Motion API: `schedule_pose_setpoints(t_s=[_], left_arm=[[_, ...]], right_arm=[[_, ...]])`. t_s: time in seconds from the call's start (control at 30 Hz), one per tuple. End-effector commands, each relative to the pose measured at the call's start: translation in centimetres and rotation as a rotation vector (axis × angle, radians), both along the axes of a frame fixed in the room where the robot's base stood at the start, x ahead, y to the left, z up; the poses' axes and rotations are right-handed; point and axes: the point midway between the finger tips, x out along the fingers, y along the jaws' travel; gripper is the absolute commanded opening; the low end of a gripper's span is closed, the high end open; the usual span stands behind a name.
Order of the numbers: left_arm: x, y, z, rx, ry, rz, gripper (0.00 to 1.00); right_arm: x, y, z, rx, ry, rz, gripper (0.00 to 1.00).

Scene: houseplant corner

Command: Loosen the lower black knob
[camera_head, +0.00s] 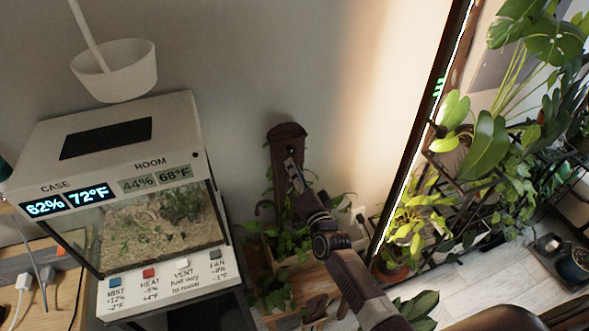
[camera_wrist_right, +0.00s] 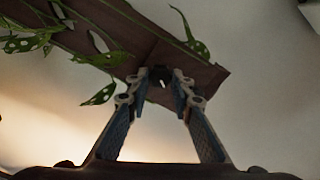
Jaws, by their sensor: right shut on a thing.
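A dark brown wooden board (camera_head: 287,133) with a rounded top stands against the wall behind leafy plants in the head view. It also fills the upper left of the wrist view (camera_wrist_right: 110,30). My right gripper (camera_head: 291,160) reaches up to the face of this board. In the wrist view its two fingers (camera_wrist_right: 160,80) close in on a small black knob (camera_wrist_right: 160,73) near the board's end and are shut on it. The fingers hide most of the knob, and I cannot make out a second knob. My left gripper is in neither view.
A terrarium case (camera_head: 150,225) with lit readouts and labelled buttons stands at the left, with a white hanging pot (camera_head: 115,70) above it. A shelf of plants (camera_head: 480,160) fills the right.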

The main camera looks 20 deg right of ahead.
Motion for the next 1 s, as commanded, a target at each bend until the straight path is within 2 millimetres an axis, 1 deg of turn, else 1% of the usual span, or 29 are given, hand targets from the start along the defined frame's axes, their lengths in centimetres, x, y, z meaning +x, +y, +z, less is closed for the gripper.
schedule_pose_setpoints(t_s=[0.2, 0.5, 0.7, 1.0], left_arm=[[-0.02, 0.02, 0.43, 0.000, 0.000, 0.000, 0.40], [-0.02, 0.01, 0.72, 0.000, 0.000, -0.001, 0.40], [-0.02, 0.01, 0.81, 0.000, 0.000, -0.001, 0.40], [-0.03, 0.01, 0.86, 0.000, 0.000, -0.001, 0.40]], right_arm=[[-0.02, 0.06, -0.02, -0.199, -0.004, 0.001, 0.00], [-0.03, 0.11, -0.03, -0.413, -0.012, 0.001, 0.00], [-0.04, 0.13, -0.07, -0.497, -0.015, 0.001, 0.00], [-0.05, 0.13, -0.12, -0.545, -0.015, 0.001, 0.00]])
